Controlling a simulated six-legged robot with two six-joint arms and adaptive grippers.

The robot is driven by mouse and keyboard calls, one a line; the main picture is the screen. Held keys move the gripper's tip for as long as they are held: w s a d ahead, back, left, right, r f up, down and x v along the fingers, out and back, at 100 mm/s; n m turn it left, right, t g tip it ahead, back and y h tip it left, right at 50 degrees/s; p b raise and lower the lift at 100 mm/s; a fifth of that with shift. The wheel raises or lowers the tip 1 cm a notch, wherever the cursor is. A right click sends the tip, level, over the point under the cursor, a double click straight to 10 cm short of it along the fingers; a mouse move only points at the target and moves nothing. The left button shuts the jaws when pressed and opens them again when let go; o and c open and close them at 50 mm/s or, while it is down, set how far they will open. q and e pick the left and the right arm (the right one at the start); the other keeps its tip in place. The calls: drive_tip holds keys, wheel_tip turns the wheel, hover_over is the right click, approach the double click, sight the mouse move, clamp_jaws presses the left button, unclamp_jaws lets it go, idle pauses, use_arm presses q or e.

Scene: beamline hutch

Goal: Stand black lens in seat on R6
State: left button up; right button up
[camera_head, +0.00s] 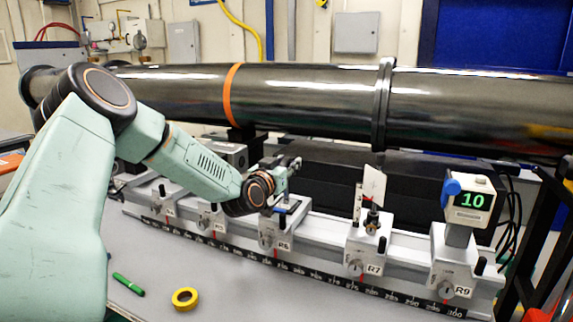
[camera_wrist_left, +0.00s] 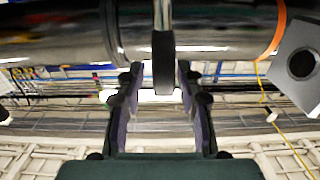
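The black lens (camera_wrist_left: 163,64) shows edge-on in the left wrist view as a dark upright disc on a silver post (camera_wrist_left: 163,14). My left gripper (camera_wrist_left: 159,80) has its fingers apart on either side of the lens, with a gap showing. In the head view my left gripper (camera_head: 291,164) is over the R6 carrier (camera_head: 283,232), and my wrist hides much of that carrier's top. I cannot make out the lens or the seat there. My right gripper is not in view.
The rail (camera_head: 325,258) also bears R7 (camera_head: 366,252) with a pale plate (camera_head: 374,184), and R9 (camera_head: 456,262) with a display reading 10. A large dark pipe (camera_head: 300,95) runs behind. A green marker (camera_head: 128,284) and yellow tape roll (camera_head: 185,299) lie in front.

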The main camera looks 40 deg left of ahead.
use_arm(q)
drive_tip(key=shift+w+a+f, duration=0.1)
drive_tip(key=shift+a+f, duration=0.1)
drive_tip(key=shift+f, duration=0.05)
drive_tip(key=v, duration=0.1)
drive_tip(key=p+v, duration=0.1)
drive_tip(key=v, duration=0.1)
drive_tip(key=p+v, duration=0.1)
drive_tip(key=shift+s+r, duration=0.25)
drive_tip(key=shift+s, duration=0.1)
drive_tip(key=p+v, duration=0.7)
drive_tip(key=p, duration=0.1)
drive_tip(key=s+d+f+m+g+h, duration=0.2)
drive_tip(key=s+d+f+g+h, duration=0.2)
drive_tip(key=d+f, duration=0.55)
drive_tip(key=s+d+f+m+g+h, duration=0.1)
drive_tip(key=s+d+f+g+h, duration=0.3)
drive_tip(key=d+f, duration=0.5)
drive_tip(key=s+d+f+g, duration=0.2)
drive_tip(key=s+f+g, duration=0.1)
drive_tip(key=s, duration=0.5)
drive_tip(key=s+d+f+g+y, duration=0.1)
drive_tip(key=s+d+f+g, duration=0.1)
drive_tip(key=s, duration=0.6)
drive_tip(key=s+d+f+g+y, duration=0.1)
drive_tip(key=s+d+f+g, duration=0.2)
drive_tip(key=s, duration=0.6)
drive_tip(key=shift+d+f+g, duration=0.35)
drive_tip(key=shift+d+g, duration=0.25)
